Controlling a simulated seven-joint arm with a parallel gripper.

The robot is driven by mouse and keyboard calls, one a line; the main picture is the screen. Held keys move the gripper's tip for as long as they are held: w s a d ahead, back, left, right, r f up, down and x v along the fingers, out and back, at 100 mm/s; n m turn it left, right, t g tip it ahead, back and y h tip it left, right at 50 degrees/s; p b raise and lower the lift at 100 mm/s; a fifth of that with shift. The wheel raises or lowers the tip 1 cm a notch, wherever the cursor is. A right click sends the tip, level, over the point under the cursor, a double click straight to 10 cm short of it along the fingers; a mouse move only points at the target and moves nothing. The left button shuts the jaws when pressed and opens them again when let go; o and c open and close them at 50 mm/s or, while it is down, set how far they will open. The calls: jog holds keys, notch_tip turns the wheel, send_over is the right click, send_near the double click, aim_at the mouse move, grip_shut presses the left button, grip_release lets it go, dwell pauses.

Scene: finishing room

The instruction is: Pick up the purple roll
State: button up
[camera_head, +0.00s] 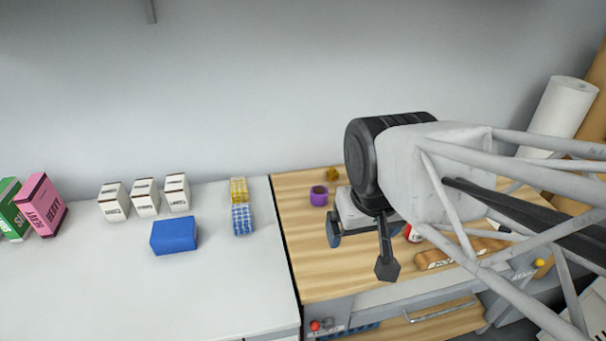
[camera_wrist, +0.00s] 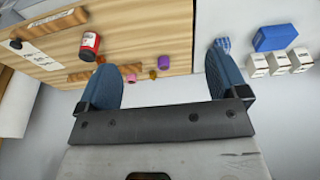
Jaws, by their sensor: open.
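The purple roll (camera_head: 319,196) stands on the wooden worktop near its left edge, left of my gripper in the head view. It also shows in the wrist view (camera_wrist: 163,62), beyond and between the fingers. My gripper (camera_head: 360,252) is open and hangs above the wooden worktop, apart from the roll. In the wrist view my gripper (camera_wrist: 160,78) has its two blue fingers spread wide with nothing between them.
A small golden-brown item (camera_head: 332,174) sits just behind the roll. A red bottle (camera_wrist: 89,46) stands elsewhere on the wooden top (camera_head: 312,268). On the white counter (camera_head: 215,295) are a blue block (camera_head: 174,235), yellow and blue packs, and several white boxes.

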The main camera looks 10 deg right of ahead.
dwell(0.3)
jog(key=w+d+f+n+g+h, duration=0.25)
jog(key=w+f+n+h, duration=0.2)
jog(key=w, duration=0.65)
jog(key=n+t+h, duration=0.4)
jog(key=n+h, duration=0.4)
jog(key=n, duration=1)
send_near(319, 193)
jog(key=shift+m, duration=0.25)
jog(key=d+f, duration=0.1)
jog(key=w+d+f, duration=0.1)
jog(key=f, duration=0.1)
jog(key=shift+w+d, duration=0.15)
jog(key=shift+w, duration=0.15)
jog(key=shift+x, duration=1.3)
jog(key=shift+w+d+r, duration=0.1)
jog(key=shift+d, duration=0.05)
jog(key=shift+x, duration=2.45)
